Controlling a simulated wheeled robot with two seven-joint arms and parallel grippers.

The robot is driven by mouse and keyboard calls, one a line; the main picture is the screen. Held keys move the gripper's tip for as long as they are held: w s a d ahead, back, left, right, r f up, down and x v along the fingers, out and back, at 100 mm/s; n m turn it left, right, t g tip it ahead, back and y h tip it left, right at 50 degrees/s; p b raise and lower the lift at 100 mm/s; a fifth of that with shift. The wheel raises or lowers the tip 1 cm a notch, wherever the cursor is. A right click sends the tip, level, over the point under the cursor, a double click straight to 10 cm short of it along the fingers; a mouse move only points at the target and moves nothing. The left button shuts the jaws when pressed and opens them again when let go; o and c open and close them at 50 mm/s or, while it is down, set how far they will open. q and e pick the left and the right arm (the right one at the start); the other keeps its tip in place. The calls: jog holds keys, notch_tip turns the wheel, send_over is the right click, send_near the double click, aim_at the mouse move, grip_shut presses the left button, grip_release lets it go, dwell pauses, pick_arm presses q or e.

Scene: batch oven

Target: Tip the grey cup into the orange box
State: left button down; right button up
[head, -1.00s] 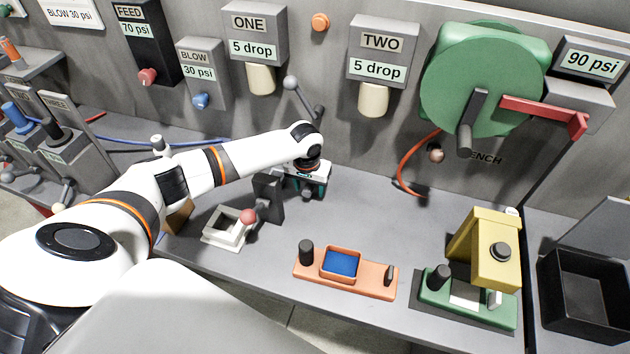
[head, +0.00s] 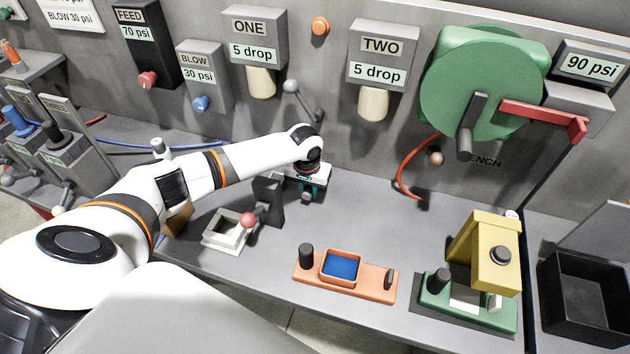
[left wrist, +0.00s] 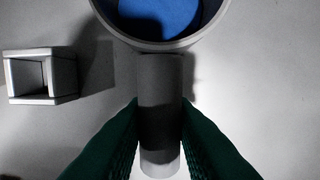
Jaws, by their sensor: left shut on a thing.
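The grey cup (left wrist: 152,45) shows in the left wrist view, cut off by the top edge, with blue stuff inside and a cylindrical grey handle (left wrist: 160,80) toward me. My left gripper (left wrist: 160,115) has its green fingers shut on that handle. In the head view my left gripper (head: 310,182) is at the back of the bench, and the cup is mostly hidden there. The orange box (head: 341,282), with blue inside, sits on an orange base nearer the bench's front edge, to the right of the gripper. My right gripper is not in view.
A white square frame (head: 210,241) and a dark upright block (head: 271,187) with a red-knobbed lever (head: 248,219) stand left of the orange box. A yellow and green press (head: 492,262) and a black bin (head: 588,318) are right. Bench between is clear.

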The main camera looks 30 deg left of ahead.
pick_arm(q)
jog(key=shift+r+p, duration=1.25)
jog(key=shift+r, duration=0.1)
jog(key=shift+r+p, duration=0.85)
jog(key=shift+r, duration=0.25)
jog(key=shift+f, duration=0.1)
